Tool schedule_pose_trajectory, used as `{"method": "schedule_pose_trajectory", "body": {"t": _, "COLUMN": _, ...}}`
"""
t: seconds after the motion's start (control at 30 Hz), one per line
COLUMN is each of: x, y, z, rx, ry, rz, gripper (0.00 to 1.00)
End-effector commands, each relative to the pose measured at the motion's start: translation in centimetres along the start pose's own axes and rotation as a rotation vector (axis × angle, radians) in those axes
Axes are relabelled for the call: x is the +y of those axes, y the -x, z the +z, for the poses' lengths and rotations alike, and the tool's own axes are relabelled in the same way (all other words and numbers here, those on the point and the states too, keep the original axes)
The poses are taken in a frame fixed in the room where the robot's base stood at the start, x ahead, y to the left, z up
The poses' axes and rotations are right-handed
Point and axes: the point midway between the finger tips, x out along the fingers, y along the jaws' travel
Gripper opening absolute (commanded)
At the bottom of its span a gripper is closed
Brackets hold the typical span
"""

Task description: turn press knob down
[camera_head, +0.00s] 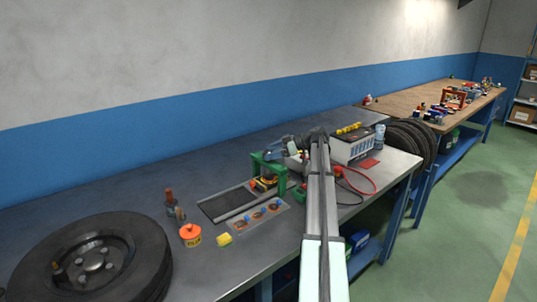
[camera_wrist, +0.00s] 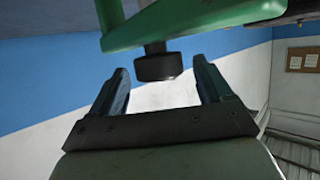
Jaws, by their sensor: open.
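The small green press (camera_head: 256,166) stands on the grey bench, just left of my arm in the head view. In the wrist view its green frame (camera_wrist: 212,24) crosses the top of the picture. A dark round press knob (camera_wrist: 159,66) sits on a short stem at this frame. My gripper (camera_wrist: 160,82) is open, with one finger on each side of the knob's line. The knob is near the fingertips, with visible gaps on both sides. The knob cannot be made out in the head view.
A car battery (camera_head: 354,148) and red and black cables stand right of my arm. A large tyre (camera_head: 150,254) lies at the left. The back left bench is clear.

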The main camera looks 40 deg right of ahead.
Motion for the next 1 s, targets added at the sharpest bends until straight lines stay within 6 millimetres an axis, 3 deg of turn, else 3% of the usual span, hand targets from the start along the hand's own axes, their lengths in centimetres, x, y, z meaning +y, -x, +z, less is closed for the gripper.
{"method": "schedule_pose_trajectory", "body": {"t": 0.2, "x": 0.0, "y": -1.4, "z": 0.0, "rx": 0.0, "ry": 0.0, "rz": -0.001, "gripper": 0.79}}
{"method": "schedule_pose_trajectory", "body": {"t": 0.53, "x": 0.0, "y": -1.6, "z": 0.0, "rx": 0.0, "ry": 0.0, "rz": 0.0, "gripper": 0.79}}
{"method": "schedule_pose_trajectory", "body": {"t": 1.0, "x": 0.0, "y": -1.6, "z": 0.0, "rx": -0.001, "ry": 0.0, "rz": 0.0, "gripper": 0.34}}
